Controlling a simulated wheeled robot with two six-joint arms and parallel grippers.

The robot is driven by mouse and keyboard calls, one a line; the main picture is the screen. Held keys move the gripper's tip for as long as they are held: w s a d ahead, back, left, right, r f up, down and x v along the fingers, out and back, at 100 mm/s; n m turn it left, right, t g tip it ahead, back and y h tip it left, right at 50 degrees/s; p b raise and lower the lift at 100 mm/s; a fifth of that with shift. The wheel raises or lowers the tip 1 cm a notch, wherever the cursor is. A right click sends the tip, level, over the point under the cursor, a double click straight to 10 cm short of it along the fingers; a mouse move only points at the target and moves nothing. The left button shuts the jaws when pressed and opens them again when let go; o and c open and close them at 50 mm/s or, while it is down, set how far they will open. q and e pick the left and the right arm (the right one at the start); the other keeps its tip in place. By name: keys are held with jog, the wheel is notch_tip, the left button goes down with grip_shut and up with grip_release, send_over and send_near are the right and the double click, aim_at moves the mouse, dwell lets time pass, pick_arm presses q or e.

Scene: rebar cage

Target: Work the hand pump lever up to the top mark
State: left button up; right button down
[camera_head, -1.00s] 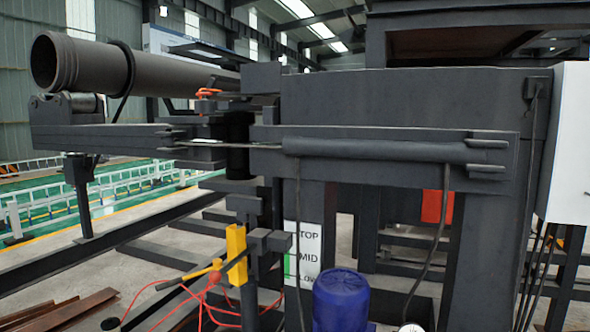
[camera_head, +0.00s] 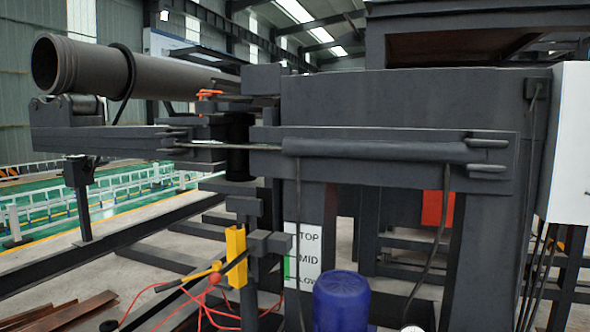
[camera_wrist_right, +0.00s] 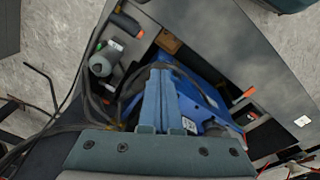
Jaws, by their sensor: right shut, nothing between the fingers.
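In the head view, a white scale plate (camera_head: 309,256) marked TOP, MID and LOW, with a green strip on its left side, stands on the dark machine frame. A yellow bracket (camera_head: 236,257) is left of it. A dark bar (camera_head: 190,289) slants down and left from near the bracket; I cannot tell whether it is the pump lever. No lever position on the scale can be made out. My right gripper (camera_wrist_right: 158,72) shows only in the right wrist view, its blue fingers shut and empty over a tray of tools. My left gripper is not in view.
Red cables (camera_head: 207,305) hang around the slanting bar. A large pipe (camera_head: 95,70) lies at upper left. In the wrist view, a grey cylindrical tool (camera_wrist_right: 101,65) and cables lie left of the fingers.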

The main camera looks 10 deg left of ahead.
jog(key=shift+s+f+b, duration=0.3)
jog(key=shift+f+b, duration=0.05)
jog(key=shift+f, duration=0.2)
jog(key=shift+s+a+f+b, duration=0.15)
jog(key=shift+s+f+b, duration=0.15)
jog(key=shift+f+b, duration=0.25)
jog(key=shift+s+f+b, duration=0.35)
jog(key=shift+f+b, duration=0.2)
jog(key=shift+b, duration=0.1)
jog(key=shift+s+a+f+b, duration=0.15)
jog(key=shift+s+f+b, duration=0.15)
jog(key=shift+f+b, duration=0.35)
